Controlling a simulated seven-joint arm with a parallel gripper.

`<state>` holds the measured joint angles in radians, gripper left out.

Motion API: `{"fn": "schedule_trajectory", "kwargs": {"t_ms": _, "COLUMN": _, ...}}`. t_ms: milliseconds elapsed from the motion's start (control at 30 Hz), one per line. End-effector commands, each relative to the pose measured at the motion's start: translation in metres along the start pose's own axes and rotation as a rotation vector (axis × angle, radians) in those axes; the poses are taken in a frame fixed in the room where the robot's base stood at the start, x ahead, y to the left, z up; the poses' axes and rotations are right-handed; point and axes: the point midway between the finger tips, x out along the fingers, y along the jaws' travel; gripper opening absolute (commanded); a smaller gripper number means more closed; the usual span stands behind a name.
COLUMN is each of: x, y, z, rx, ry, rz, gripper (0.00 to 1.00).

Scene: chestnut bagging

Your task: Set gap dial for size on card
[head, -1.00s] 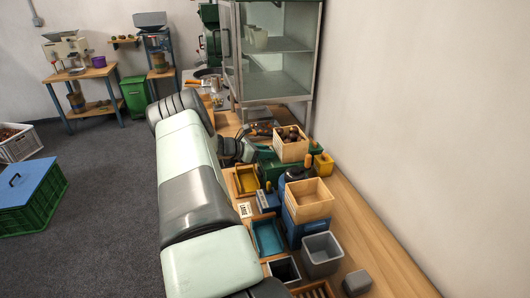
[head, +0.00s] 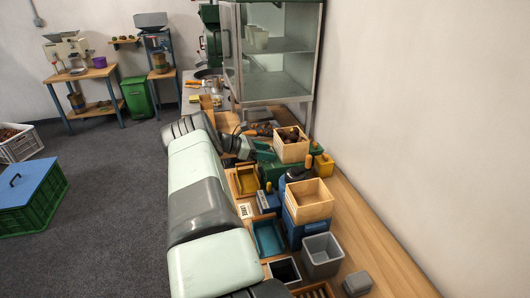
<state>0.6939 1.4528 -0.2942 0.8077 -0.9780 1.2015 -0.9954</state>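A small white card (head: 245,211) with dark print stands beside my arm on the bench; the print looks like "LARGE". To its right is a green machine (head: 268,172) under a wooden box of chestnuts (head: 291,134). A blue machine (head: 300,232) stands nearer, under an empty-looking wooden box (head: 309,211). I cannot make out the gap dial or its setting. My gripper (head: 245,148) is dark and small, at the far end of my arm, left of the chestnut box. Its fingers are too small and partly hidden to tell whether they are open or hold anything.
A yellow tray (head: 240,193), a teal tray (head: 255,248) and a grey bin (head: 322,268) crowd the bench. A glass-fronted cabinet (head: 312,95) stands behind, and a wall closes the right side. A strip of bench along the wall is clear.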

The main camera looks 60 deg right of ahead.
Motion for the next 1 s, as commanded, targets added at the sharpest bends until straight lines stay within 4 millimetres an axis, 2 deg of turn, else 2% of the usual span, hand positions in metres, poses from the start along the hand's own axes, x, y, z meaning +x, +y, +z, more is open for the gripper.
{"fn": "schedule_trajectory", "kwargs": {"t_ms": 233, "x": -0.001, "y": 0.000, "z": -0.001, "rx": -0.001, "ry": 0.000, "rz": -0.001, "gripper": 0.58}}
{"fn": "schedule_trajectory", "kwargs": {"t_ms": 333, "x": -0.007, "y": 0.000, "z": -0.001, "rx": -0.002, "ry": 0.000, "rz": 0.001, "gripper": 0.58}}
{"fn": "schedule_trajectory", "kwargs": {"t_ms": 467, "x": -0.027, "y": 0.001, "z": -0.001, "rx": -0.001, "ry": 0.001, "rz": 0.003, "gripper": 0.58}}
{"fn": "schedule_trajectory", "kwargs": {"t_ms": 700, "x": -0.076, "y": 0.001, "z": 0.000, "rx": 0.000, "ry": 0.000, "rz": 0.004, "gripper": 0.58}}
{"fn": "schedule_trajectory", "kwargs": {"t_ms": 800, "x": -0.091, "y": 0.000, "z": -0.001, "rx": 0.000, "ry": 0.000, "rz": 0.002, "gripper": 0.58}}
{"fn": "schedule_trajectory", "kwargs": {"t_ms": 1000, "x": -0.107, "y": 0.000, "z": 0.000, "rx": -0.001, "ry": 0.000, "rz": -0.001, "gripper": 0.58}}
